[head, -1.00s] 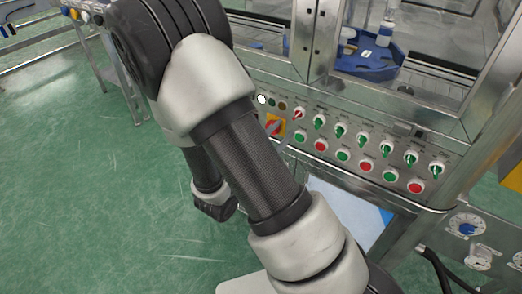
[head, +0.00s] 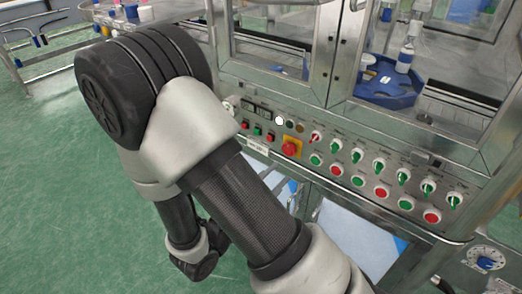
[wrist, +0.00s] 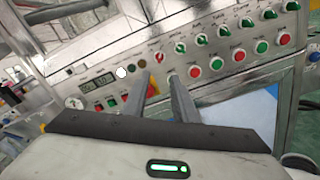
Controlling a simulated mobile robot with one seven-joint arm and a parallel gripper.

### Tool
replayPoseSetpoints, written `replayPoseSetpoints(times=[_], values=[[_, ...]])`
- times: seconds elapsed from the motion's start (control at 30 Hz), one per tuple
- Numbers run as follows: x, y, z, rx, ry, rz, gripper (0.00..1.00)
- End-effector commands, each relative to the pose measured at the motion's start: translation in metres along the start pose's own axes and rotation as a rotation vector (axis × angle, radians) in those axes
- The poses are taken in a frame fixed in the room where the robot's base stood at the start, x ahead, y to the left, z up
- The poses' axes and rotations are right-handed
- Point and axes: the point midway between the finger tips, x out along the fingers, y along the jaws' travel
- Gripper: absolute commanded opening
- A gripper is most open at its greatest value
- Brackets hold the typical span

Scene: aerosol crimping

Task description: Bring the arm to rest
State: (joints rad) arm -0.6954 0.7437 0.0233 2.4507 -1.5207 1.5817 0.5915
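My arm (head: 245,205) fills the middle of the head view, bent in front of a steel machine. My gripper (wrist: 157,80) shows in the wrist view as two dark fingers with a clear gap between them. It is open, nothing shows between the fingers, and the tips point towards the machine's control panel (wrist: 215,85). I cannot tell exactly how far the tips are from the panel. In the head view the gripper cannot be made out.
The control panel (head: 330,196) has green and red buttons, several switches and a red knob on yellow (head: 291,149). Above it are framed glass doors and a blue fixture (head: 387,88) with a bottle (head: 405,58). Green floor (head: 60,200) is clear at left.

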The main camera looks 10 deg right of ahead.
Motion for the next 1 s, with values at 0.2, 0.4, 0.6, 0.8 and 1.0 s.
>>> replayPoseSetpoints(times=[0.2, 0.4, 0.6, 0.8, 1.0], values=[[0.006, -0.005, 0.012, 0.026, -0.015, -0.058, 0.26], [0.020, -0.046, 0.074, 0.206, -0.069, -0.431, 0.26], [-0.004, -0.096, 0.116, 0.519, -0.018, -0.898, 0.26], [-0.044, -0.095, 0.128, 0.929, 0.154, -1.235, 0.26], [-0.067, -0.060, 0.139, 1.284, 0.346, -1.366, 0.26]])
